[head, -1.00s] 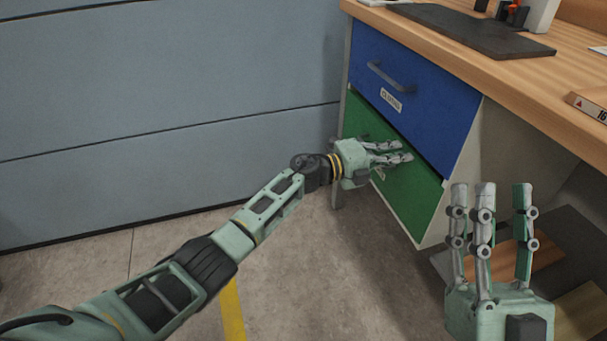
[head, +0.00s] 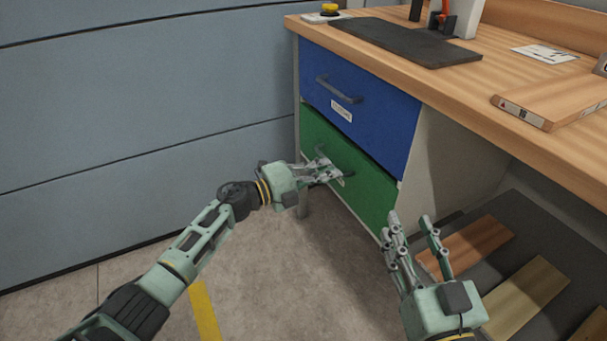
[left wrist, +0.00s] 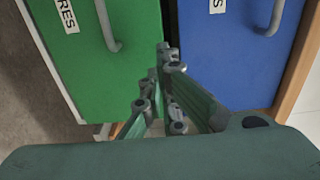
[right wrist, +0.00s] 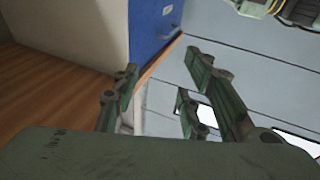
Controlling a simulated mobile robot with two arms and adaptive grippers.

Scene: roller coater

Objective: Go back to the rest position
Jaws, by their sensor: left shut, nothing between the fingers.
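My left gripper (head: 335,172) is in front of the green drawer (head: 362,190), near that drawer's handle. In the left wrist view its fingers (left wrist: 162,95) are together with nothing between them, and the green drawer's handle (left wrist: 108,28) stands apart from them. My right gripper (head: 412,222) is raised at the lower right of the head view with its fingers pointing up. In the right wrist view its fingers (right wrist: 160,95) are spread apart with nothing between them.
The blue drawer (head: 360,105) sits above the green one, under the wooden worktop (head: 480,98). Both drawers look closed. Dark and wooden boards (head: 525,295) lie under the desk at right. A grey wall (head: 150,90) stands behind. The floor (head: 290,270) between my arms is clear.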

